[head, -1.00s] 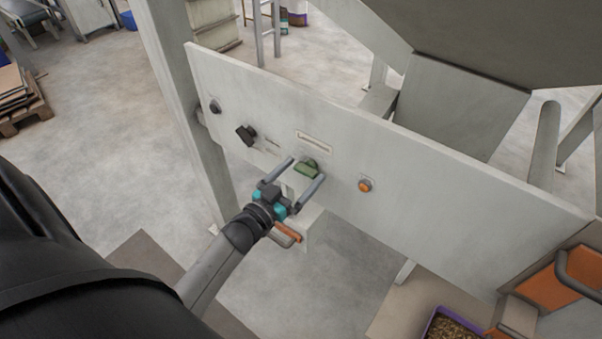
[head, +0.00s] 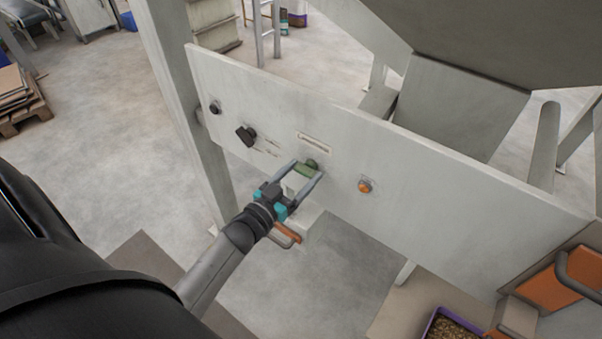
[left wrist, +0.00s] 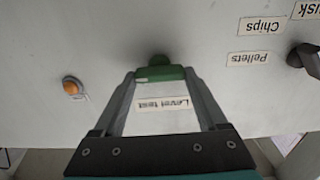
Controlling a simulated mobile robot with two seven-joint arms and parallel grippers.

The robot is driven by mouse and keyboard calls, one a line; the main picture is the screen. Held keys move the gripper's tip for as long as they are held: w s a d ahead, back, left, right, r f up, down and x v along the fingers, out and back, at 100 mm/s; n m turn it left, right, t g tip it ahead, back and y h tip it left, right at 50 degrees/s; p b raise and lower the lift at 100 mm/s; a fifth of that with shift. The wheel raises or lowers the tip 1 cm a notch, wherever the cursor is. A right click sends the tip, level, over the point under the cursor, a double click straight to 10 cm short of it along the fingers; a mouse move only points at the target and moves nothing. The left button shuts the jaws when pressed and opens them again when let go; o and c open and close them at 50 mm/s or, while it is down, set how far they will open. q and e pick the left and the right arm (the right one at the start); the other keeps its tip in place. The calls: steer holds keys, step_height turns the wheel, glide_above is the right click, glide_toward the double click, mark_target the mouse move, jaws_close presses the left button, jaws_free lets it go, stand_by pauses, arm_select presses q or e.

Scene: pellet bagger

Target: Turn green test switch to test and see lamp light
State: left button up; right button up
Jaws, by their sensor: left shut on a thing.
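The green test switch (head: 312,164) sits on the pale panel (head: 420,198), right of the black selector knob (head: 246,135). My left gripper (head: 308,170) is shut on the switch's green handle, one fingertip at each end. In the left wrist view my left gripper (left wrist: 161,75) holds the green handle (left wrist: 160,72), which lies across between the fingertips; a "Level test" label (left wrist: 163,103) shows upside down. The orange lamp (head: 365,185) is to the right of the switch; it also shows in the left wrist view (left wrist: 71,86). I cannot tell whether it is lit. My right gripper is out of view.
A small dark knob (head: 215,107) is at the panel's left end. The left wrist view shows labels "Pellets" (left wrist: 247,59) and "Chips" (left wrist: 264,26) near the selector. A purple-rimmed pellet bin (head: 430,323) stands below right. The floor at left is mostly clear.

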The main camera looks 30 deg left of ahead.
arm_select(q)
steer(key=shift+c, duration=0.5)
steer(key=shift+m, duration=0.4)
steer(key=m, duration=0.4)
steer(key=shift+d+m, duration=0.1)
steer(key=shift+m, duration=0.2)
steer(key=m+b, duration=0.1)
steer(key=m, duration=0.5)
steer(key=shift+d+f+m, duration=0.1)
steer(key=shift+f+m, duration=0.05)
steer(key=shift+m, duration=0.15)
steer(key=o, duration=1.3)
steer(key=shift+s, duration=0.1)
steer(key=s+a, duration=0.1)
steer(key=s, duration=1.4)
